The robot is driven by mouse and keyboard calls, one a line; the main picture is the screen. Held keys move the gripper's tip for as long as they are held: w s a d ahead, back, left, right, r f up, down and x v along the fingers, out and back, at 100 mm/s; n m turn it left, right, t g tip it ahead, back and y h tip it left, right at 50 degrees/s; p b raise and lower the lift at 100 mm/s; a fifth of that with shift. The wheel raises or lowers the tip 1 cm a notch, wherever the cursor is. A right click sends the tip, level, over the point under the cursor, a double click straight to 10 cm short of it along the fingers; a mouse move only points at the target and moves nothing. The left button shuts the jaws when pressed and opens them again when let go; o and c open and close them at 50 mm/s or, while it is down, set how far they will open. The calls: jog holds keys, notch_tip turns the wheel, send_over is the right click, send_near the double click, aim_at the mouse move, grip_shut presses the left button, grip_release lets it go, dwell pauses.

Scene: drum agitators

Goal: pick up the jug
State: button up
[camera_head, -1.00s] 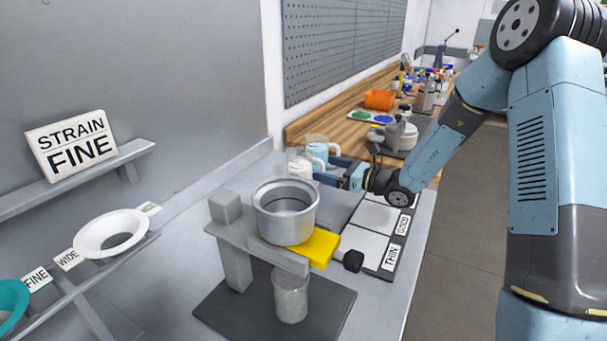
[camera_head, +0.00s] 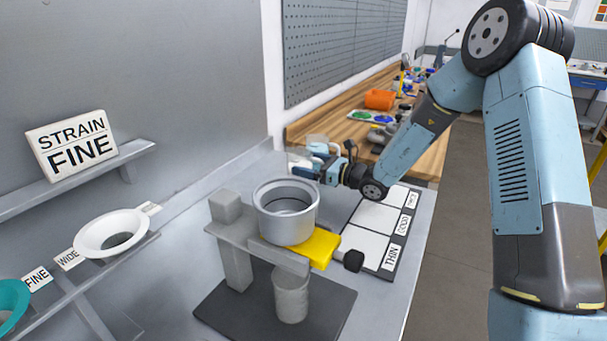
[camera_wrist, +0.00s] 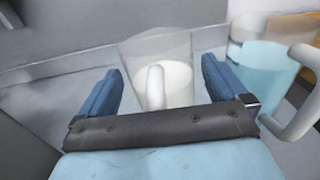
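A clear jug with white contents (camera_wrist: 178,82) stands ahead in the wrist view, its white handle facing me. My gripper (camera_wrist: 157,72) is open, with one blue finger on each side of that handle; contact is not visible. A second clear jug, holding light blue liquid (camera_wrist: 260,66), stands just right of it, its handle pointing right. In the head view my gripper (camera_head: 308,166) is at the back of the bench behind the metal pot and covers most of both jugs.
A metal pot (camera_head: 286,222) sits on a grey stand above a metal cup (camera_head: 291,297), with a yellow block (camera_head: 318,249) beside it. A mat with labelled squares (camera_head: 368,247) lies to the right. The wall is close behind the jugs.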

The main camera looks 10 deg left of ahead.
jog(key=c, duration=1.2)
jog(key=shift+r, duration=0.25)
